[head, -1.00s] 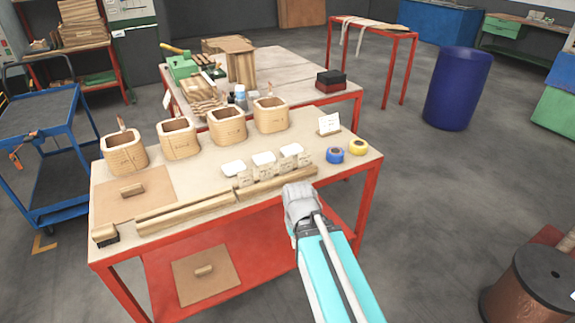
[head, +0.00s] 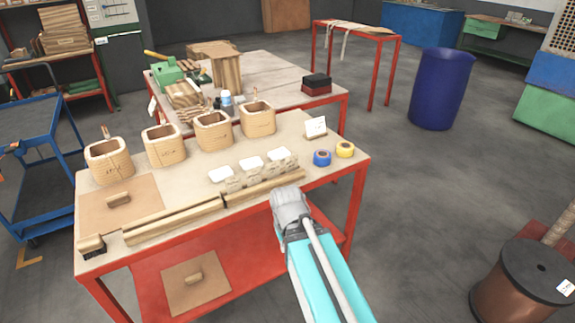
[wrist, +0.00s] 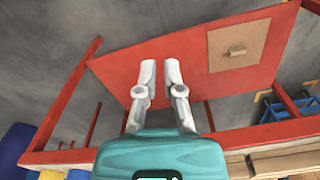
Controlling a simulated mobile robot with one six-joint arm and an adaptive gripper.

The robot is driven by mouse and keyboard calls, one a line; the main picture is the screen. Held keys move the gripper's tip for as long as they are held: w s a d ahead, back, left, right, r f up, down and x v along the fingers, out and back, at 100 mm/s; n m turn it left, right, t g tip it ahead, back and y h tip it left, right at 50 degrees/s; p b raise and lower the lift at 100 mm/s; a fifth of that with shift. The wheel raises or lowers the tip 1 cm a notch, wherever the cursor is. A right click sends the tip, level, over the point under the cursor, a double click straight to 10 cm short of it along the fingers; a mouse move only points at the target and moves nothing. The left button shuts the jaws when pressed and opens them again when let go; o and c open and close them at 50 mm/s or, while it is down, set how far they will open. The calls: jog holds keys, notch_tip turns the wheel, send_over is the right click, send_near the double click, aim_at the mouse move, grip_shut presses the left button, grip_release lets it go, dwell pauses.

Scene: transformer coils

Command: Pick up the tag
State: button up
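Several small pale paper tags (head: 252,178) stand in a row on the workbench (head: 290,130), behind the front wooden strip. Three white pads (head: 251,163) lie just behind them. The tags overlap in the head view, and their writing is too small to read. No tag shows clearly in the wrist view.
Several wooden coil formers (head: 213,130) line the bench's back. A white card (head: 316,127), blue tape (head: 322,158) and yellow tape (head: 345,150) sit at the right. A brush (head: 91,245) is at the front left. A cable spool (head: 530,285) stands on the right; floor between is clear.

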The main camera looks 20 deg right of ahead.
aim_at(254, 178)
jog(key=shift+o, duration=1.1)
jog(key=shift+w+r, duration=0.2)
jog(key=shift+o, duration=0.6)
jog(key=w+a+r+m+p, duration=0.1)
jog(key=w+r+m+p, duration=0.6)
jog(key=w+r+p, duration=0.3)
jog(key=w+a+r+m+p, duration=0.2)
jog(key=w+r+m+p, duration=0.5)
jog(key=w+r+p, duration=0.3)
jog(key=w, duration=0.4)
jog(key=shift+w+a, duration=0.15)
jog(key=shift+a, duration=0.15)
jog(key=shift+w+a+r+m+p, duration=0.1)
jog(key=shift+w+r+m+p, duration=0.1)
jog(key=shift+w+m+p, duration=0.25)
jog(key=shift+s, duration=0.1)
jog(key=shift+f, duration=0.1)
notch_tip(254, 178, down, 8)
jog(key=b, duration=0.9)
jog(key=shift+f, duration=0.25)
jog(key=shift+f, duration=0.1)
jog(key=shift+s+a+f+b, duration=0.15)
jog(key=shift+f+b, duration=2.35)
jog(key=shift+b, duration=0.05)
